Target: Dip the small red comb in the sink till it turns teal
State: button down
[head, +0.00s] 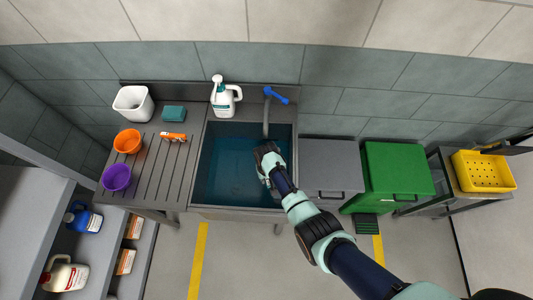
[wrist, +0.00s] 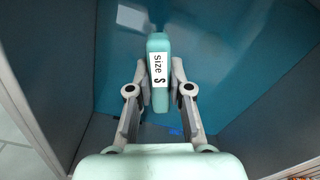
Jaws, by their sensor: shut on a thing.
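My gripper (head: 268,165) is over the sink (head: 206,190), inside its rim line. In the wrist view my gripper (wrist: 158,90) is shut on the small comb (wrist: 158,45), which is teal all over where it shows. The comb carries a white label reading "Size S". No red shows on it. The blue liquid (wrist: 225,60) fills the view behind the comb, between the sink walls. I cannot tell whether the comb's far end touches the liquid. In the head view the comb is hidden by my gripper.
The draining board at left holds an orange bowl (head: 127,141), a purple bowl (head: 116,177), a teal sponge (head: 174,113) and an orange tool (head: 173,136). A grey cabinet (head: 330,165) stands right.

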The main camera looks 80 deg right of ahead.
notch_tip(320, 180, up, 12)
jog(key=p, duration=1.1)
jog(key=shift+r, duration=0.2)
